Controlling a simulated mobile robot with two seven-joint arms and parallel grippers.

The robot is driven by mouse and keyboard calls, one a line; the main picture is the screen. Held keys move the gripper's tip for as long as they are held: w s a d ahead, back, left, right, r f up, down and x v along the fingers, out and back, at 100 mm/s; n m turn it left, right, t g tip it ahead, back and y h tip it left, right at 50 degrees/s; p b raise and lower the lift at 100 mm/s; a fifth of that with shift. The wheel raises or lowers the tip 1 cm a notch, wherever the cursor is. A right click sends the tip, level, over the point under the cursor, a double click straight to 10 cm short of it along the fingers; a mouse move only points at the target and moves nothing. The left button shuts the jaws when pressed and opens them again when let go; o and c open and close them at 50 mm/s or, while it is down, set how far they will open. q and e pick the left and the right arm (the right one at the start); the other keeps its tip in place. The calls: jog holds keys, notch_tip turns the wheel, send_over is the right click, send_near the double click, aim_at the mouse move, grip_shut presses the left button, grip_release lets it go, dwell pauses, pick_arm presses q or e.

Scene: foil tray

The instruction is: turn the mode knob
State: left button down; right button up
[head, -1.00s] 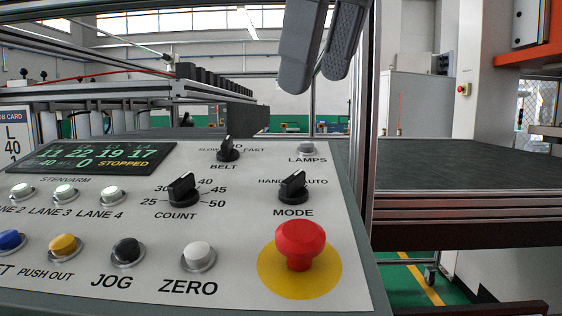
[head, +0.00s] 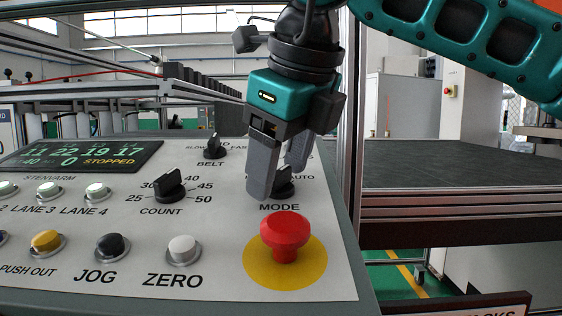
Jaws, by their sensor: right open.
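The black mode knob (head: 284,183) sits on the sloping white control panel, above the MODE label and left of the AUTO mark. My right gripper (head: 280,182) reaches down from above with its jaws open. One finger is at the knob's left and hides the HAND mark; the other is behind the knob, at its upper right. The knob shows partly between them. I cannot tell whether either finger touches it. Which mark the knob points to is not clear. My left gripper is not in view.
A red mushroom button (head: 285,236) on a yellow disc stands just below the mode knob. The count knob (head: 171,187) and belt knob (head: 214,147) are to the left. A white ZERO button (head: 183,250) is lower left. The display (head: 80,156) reads STOPPED.

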jog(key=shift+c, duration=0.8)
jog(key=c, duration=0.9)
